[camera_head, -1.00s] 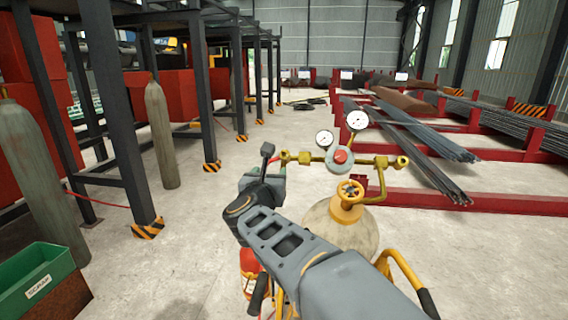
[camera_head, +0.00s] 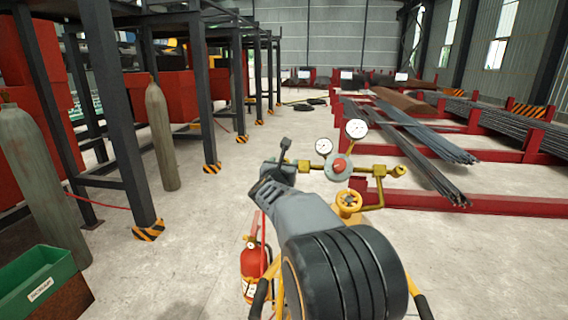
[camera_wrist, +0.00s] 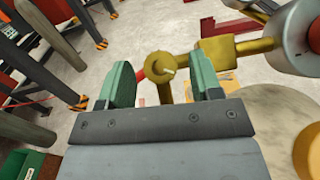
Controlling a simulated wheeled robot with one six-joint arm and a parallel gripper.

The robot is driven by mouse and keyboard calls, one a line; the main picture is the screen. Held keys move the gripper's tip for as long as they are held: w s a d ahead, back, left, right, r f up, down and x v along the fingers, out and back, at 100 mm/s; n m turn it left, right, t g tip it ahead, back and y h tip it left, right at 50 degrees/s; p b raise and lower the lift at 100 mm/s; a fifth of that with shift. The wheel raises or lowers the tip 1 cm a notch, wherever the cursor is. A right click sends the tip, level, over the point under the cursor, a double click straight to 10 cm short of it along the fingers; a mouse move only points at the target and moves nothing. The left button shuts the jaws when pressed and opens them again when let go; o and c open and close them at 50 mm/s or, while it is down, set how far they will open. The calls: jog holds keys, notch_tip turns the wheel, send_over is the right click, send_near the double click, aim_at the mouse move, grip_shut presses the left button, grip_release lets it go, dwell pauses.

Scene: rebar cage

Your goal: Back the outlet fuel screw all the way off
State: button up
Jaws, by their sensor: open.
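The brass outlet fitting (camera_wrist: 160,68), with a round end and a short stem below it, sits between my open gripper's green fingers in the wrist view. I take it for the outlet fuel screw. My gripper (camera_wrist: 165,78) has clear space on both sides of it, and contact is not visible. The fitting joins a brass block (camera_wrist: 228,48) that leads to the grey regulator body (camera_wrist: 297,38). In the head view the brass block (camera_head: 305,166) is left of the regulator with its red knob (camera_head: 340,165). My gripper (camera_head: 271,168) is at the line's left end, partly hidden by my arm.
Two gauges (camera_head: 356,129) stand above the regulator. A yellow handwheel (camera_head: 349,203) is below it. A brass pipe fitting (camera_head: 380,171) is on the right. A red extinguisher (camera_head: 252,262) stands low beside my arm.

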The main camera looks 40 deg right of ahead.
jog(key=shift+w+d, duration=0.1)
jog(key=shift+d, duration=0.05)
jog(key=c, duration=0.9)
jog(key=shift+f+b, duration=0.15)
jog(key=shift+b, duration=0.25)
